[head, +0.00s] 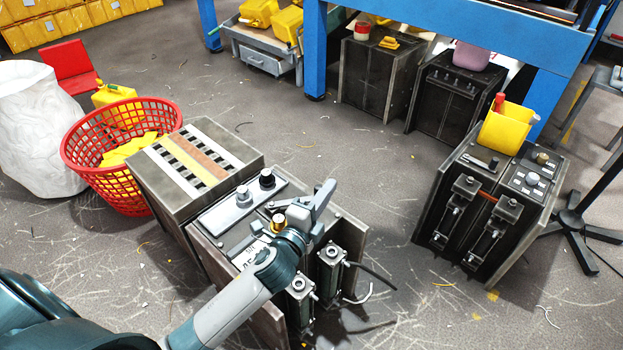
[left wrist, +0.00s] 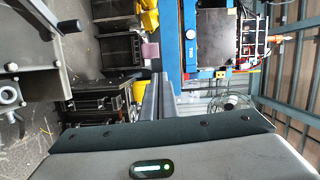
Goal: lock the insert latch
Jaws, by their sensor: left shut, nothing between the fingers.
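The near machine block (head: 240,225) stands in the lower middle of the head view, with knobs on its top and metal cylinders (head: 330,262) on its front side. I cannot tell for sure which part is the insert latch; my arm hides part of the top. My left gripper (head: 326,192) is shut and empty above the block's right part. In the left wrist view its two fingers (left wrist: 157,97) lie together. A metal block with a black-tipped lever (left wrist: 68,26) shows at the left there, apart from the fingers. My right gripper is out of view.
A striped-top block (head: 195,168) adjoins the near machine. A red basket (head: 75,150) with yellow pieces stands at the left. Another dark machine block (head: 490,205) carries a yellow bin (head: 505,128) at the right. Open scuffed floor lies between the blocks.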

